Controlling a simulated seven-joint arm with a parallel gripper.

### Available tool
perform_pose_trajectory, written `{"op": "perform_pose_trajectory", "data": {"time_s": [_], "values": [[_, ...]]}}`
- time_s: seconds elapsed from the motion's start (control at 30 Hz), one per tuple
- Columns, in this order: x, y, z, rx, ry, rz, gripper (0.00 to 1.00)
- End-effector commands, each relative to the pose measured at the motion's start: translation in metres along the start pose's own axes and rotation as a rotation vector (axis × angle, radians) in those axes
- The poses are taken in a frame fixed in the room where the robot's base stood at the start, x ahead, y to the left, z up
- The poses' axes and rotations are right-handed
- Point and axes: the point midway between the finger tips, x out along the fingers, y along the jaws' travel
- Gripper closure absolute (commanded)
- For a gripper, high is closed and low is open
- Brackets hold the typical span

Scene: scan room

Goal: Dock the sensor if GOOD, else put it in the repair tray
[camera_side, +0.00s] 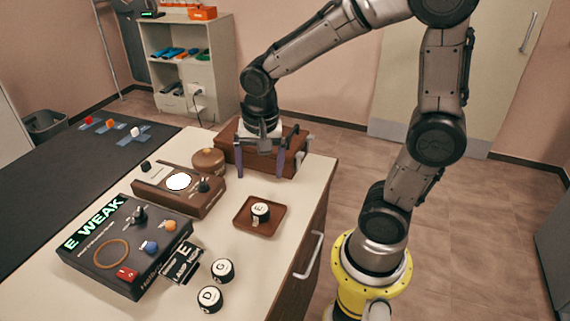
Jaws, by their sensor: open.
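A small black-and-white sensor marked E (260,210) sits upright in a square brown tray (275,226) on the white counter. A dark tester box (120,250) at the front left shows "E WEAK" in green on its display (95,222); its ring (111,254) is empty. My gripper (260,173) is open and empty, fingers pointing down, behind the tray and in front of a brown wooden box (228,148). It is apart from the sensor. I cannot tell which thing is the dock, and no label shows on the tray.
Two similar sensors, C (222,270) and D (209,298), stand at the front by a black card (184,263) reading "E" and partly legible smaller words. A brown console with a lit white disc (179,181) stands left of the tray. Bare counter lies right of C and D.

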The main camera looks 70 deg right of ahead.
Motion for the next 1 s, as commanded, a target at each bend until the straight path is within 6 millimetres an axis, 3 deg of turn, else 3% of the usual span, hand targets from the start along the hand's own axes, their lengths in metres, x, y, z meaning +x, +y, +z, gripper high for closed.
{"op": "perform_pose_trajectory", "data": {"time_s": [0.1,0.2,0.33,0.5,1.0], "values": [[-0.037,0.017,0.016,-0.261,0.043,-0.101,0.1],[-0.06,0.034,0.032,-0.499,0.094,-0.173,0.1],[-0.08,0.054,0.05,-0.775,0.173,-0.246,0.1],[-0.09,0.072,0.066,-1.007,0.253,-0.294,0.1],[-0.093,0.077,0.07,-1.088,0.281,-0.304,0.1]]}}
